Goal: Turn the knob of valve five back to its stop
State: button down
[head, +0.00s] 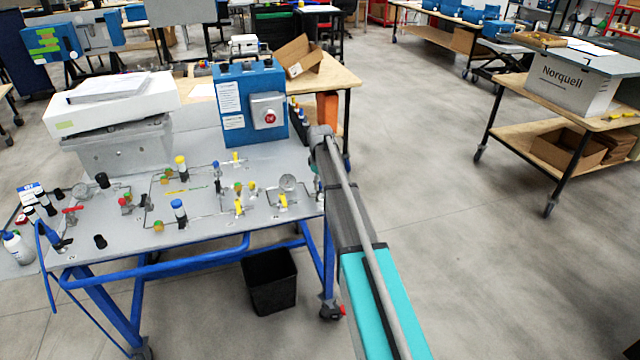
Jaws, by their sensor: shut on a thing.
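The grey panel top (205,235) carries several small valves and knobs joined by thin pipes. Yellow-handled valves (239,208) stand right of its middle, and a round gauge (288,183) sits near its right edge. A green and orange knob (158,226) is near the front, beside a blue-and-black upright part (179,212). A red-handled valve (72,211) is at the left. Number labels are too small to read, so I cannot tell which is valve five. My arm reaches to the panel's right edge; my gripper's fingers do not show and are hidden behind it or too small.
A blue box with a red knob (267,117) stands at the panel's back. A white case (110,100) is at the back left. A black bin (269,280) is under the panel's blue frame. The floor to the right is open, up to a wooden bench (520,150).

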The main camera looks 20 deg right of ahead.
jog(key=m, duration=1.3)
jog(key=shift+m, duration=0.3)
dwell(0.3)
jog(key=shift+c, duration=1.7)
grip_release()
jog(key=shift+n, duration=0.5)
